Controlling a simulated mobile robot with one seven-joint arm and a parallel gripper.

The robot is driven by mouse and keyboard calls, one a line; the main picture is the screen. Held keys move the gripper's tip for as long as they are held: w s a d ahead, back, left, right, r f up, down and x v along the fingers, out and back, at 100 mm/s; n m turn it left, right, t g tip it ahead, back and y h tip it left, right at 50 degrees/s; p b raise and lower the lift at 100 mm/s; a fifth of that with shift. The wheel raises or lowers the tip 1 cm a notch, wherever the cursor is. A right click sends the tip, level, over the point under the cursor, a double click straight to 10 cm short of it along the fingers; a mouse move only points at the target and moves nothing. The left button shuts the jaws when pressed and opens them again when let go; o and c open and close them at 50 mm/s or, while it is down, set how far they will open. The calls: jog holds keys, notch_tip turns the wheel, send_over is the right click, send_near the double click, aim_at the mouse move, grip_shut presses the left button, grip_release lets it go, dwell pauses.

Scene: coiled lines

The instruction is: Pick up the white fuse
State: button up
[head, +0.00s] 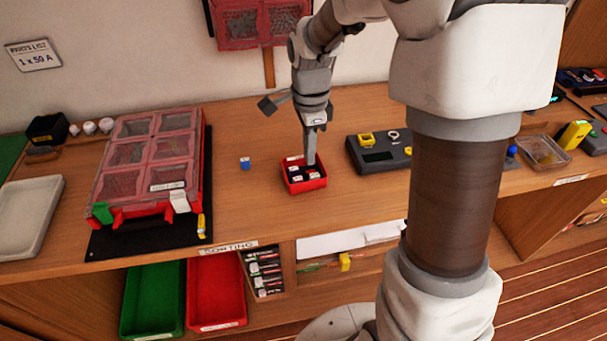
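My gripper (311,158) points down into a small red bin (305,186) on the wooden workbench. Its fingertips are at or just above the bin's contents, and I see them edge-on, so I cannot tell whether they are apart or hold anything. The bin holds several small dark pieces with white tops or labels (297,178); the gripper hides part of them. Several small white rounded pieces (89,128) stand at the back left of the bench, beside a black box. I cannot tell which of these white pieces is the white fuse.
A red-lidded compartment case (150,160) lies left on a black mat. A small blue piece (245,163) lies left of the bin. A dark grey device (380,154) stands right of it. Green (152,300) and red (215,295) trays sit below. A wall sign (34,56) reads "1 x 50 A".

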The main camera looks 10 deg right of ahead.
aim_at(309, 182)
notch_tip(309, 182, down, 9)
jog(key=shift+r+b, duration=0.1)
jog(key=shift+b, duration=0.2)
grip_shut()
jog(key=shift+r, duration=0.1)
dwell(1.6)
